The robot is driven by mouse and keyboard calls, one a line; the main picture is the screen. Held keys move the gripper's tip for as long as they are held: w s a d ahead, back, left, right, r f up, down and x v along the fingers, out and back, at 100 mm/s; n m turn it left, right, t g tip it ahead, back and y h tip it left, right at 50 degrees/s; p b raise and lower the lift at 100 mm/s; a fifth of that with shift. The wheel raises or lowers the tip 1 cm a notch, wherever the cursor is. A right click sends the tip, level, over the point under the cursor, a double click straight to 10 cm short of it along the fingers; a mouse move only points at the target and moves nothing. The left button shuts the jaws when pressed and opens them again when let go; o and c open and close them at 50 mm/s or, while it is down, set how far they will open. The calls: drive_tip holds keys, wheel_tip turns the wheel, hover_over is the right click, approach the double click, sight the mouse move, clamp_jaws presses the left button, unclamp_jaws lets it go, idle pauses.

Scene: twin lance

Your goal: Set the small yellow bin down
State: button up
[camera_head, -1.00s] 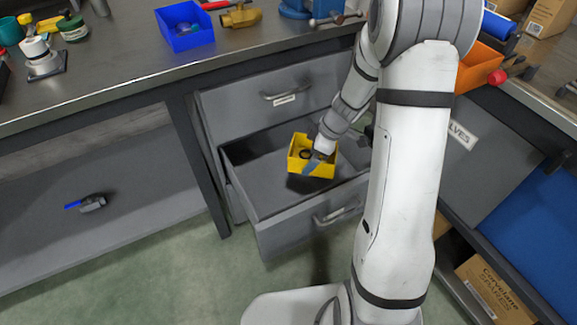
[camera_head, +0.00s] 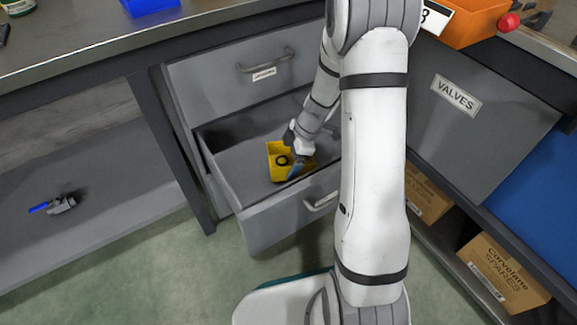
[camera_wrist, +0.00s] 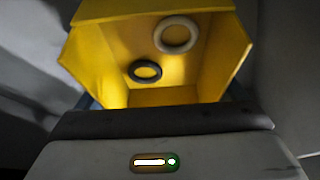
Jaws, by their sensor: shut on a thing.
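The small yellow bin (camera_head: 277,160) is inside the open grey drawer (camera_head: 232,178) in the head view, low between its walls. Whether its base touches the drawer floor I cannot tell. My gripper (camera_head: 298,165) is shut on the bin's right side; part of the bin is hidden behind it. In the wrist view the bin (camera_wrist: 110,45) fills the top middle, with a dark ring (camera_wrist: 145,71) and a pale ring (camera_wrist: 177,34) inside. The fingertips are hidden in the wrist view.
A closed drawer (camera_head: 225,85) sits above the open one. The worktop with a blue bin (camera_head: 150,5) is at upper left. An orange bin (camera_head: 470,22) stands at upper right. Cardboard boxes (camera_head: 500,270) are on a low shelf at right. The drawer has free room left of the bin.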

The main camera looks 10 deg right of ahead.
sight(290, 164)
drive_tip(key=shift+f+b, duration=0.45)
drive_tip(key=shift+f, duration=1.05)
drive_tip(key=shift+f, duration=0.15)
drive_tip(key=o, duration=0.7)
drive_tip(key=shift+o, duration=0.2)
drive_tip(key=shift+r, duration=0.3)
drive_tip(key=p+v, duration=0.5)
drive_tip(key=v, duration=0.6)
drive_tip(key=s+a+r+m+h, duration=0.2)
drive_tip(key=s+r+m, duration=0.5)
drive_tip(key=s, duration=0.3)
drive_tip(key=s+a+r+m+h, duration=0.2)
drive_tip(key=s+r+m, duration=0.6)
drive_tip(key=s+m, duration=0.2)
drive_tip(key=shift+r+t+h, duration=0.2)
drive_tip(key=shift+t+h, duration=0.1)
drive_tip(key=shift+t, duration=0.1)
